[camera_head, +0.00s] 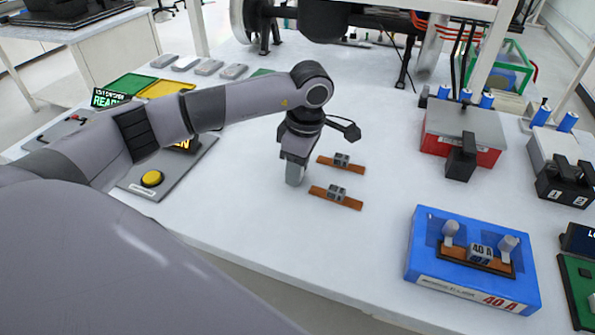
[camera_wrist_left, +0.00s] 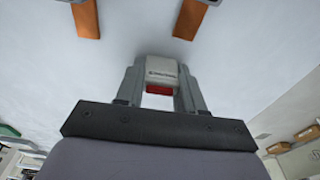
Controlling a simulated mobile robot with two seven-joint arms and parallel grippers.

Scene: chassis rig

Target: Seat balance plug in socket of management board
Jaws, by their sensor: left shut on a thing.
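My left gripper (camera_head: 295,172) points down over the middle of the white table. In the left wrist view its fingers (camera_wrist_left: 160,88) are shut on a small pale plug (camera_wrist_left: 160,70) with dark lettering and a red part, which I take as the balance plug. The head view barely shows the plug, as the fingers hide it. A green board (camera_head: 580,290), perhaps the management board, is cut off by the right edge of the head view, far from the gripper. I cannot make out its socket. My right gripper is not in view.
Two copper bars with grey blocks (camera_head: 336,197) lie just right of the gripper. A blue 40 A fuse box (camera_head: 420,245) stands front right. A red-and-grey battery block (camera_head: 445,125) stands behind it. A panel with a yellow button (camera_head: 152,179) lies left. The front middle table is clear.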

